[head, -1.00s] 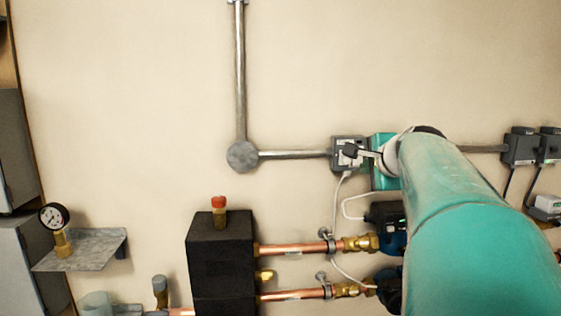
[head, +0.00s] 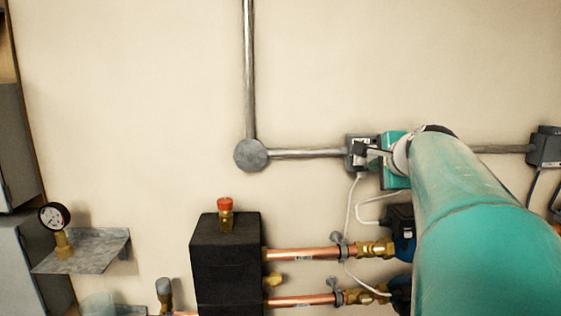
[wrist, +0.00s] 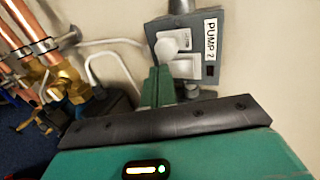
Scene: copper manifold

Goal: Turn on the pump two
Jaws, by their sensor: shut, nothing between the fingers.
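The pump two box is a grey wall box (wrist: 185,45) with a white "PUMP 2" label. It carries a white plug (wrist: 173,52) and a small dark switch with a reddish spot (wrist: 210,70) below the label. I cannot tell the switch's position. In the head view the same box (head: 353,150) sits on the conduit, partly hidden by my gripper. My gripper (wrist: 158,85) is shut and empty, its green fingers beside the plug and the box's near edge. In the head view my gripper (head: 366,152) is in front of the box. Contact cannot be told.
Copper pipes with brass fittings (head: 310,254) run below the box, next to a black block (head: 225,260) with a red-capped valve. White cables (head: 350,210) hang under the box. Another grey box (head: 545,148) is at the right.

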